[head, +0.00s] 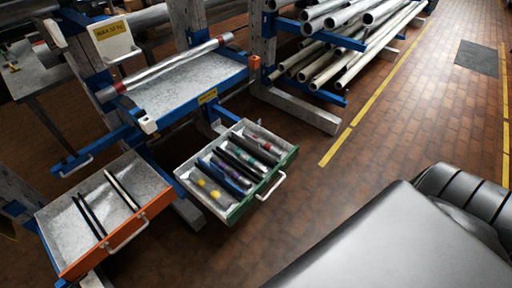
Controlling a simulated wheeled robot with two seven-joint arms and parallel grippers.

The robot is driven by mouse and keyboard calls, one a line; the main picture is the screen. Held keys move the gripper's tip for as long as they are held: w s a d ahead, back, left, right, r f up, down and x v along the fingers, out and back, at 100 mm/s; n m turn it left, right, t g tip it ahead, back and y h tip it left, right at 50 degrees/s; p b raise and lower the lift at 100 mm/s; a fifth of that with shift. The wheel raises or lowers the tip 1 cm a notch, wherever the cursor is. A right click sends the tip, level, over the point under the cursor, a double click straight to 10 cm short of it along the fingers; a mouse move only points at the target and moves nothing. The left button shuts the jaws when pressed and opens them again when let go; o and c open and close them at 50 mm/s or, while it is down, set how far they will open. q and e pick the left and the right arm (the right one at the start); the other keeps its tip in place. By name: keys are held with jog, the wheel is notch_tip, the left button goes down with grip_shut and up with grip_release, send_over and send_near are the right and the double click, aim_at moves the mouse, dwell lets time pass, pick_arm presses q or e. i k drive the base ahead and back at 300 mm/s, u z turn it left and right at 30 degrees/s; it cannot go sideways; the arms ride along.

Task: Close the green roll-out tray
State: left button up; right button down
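The green roll-out tray (282,158) stands pulled out from the blue and grey rack, in the middle of the head view. Its front panel is green, with a white bar handle (272,186) on it. Inside, dark dividers separate several small items with yellow, blue, purple and red colours. Neither of my grippers shows in the head view, so nothing is seen touching the tray or its handle.
An orange-fronted tray (120,238) is also pulled out at the lower left. A blue-edged shelf (184,86) with a silver tube (170,66) is above. Metal pipes (345,50) lie on a rack behind. Brick floor (330,195) is clear right of the green tray.

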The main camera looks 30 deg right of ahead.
aim_at(242, 165)
jog(key=z, duration=0.1)
jog(key=i, duration=0.75)
jog(key=z, duration=0.85)
jog(key=i, duration=0.45)
jog(key=z, duration=0.4)
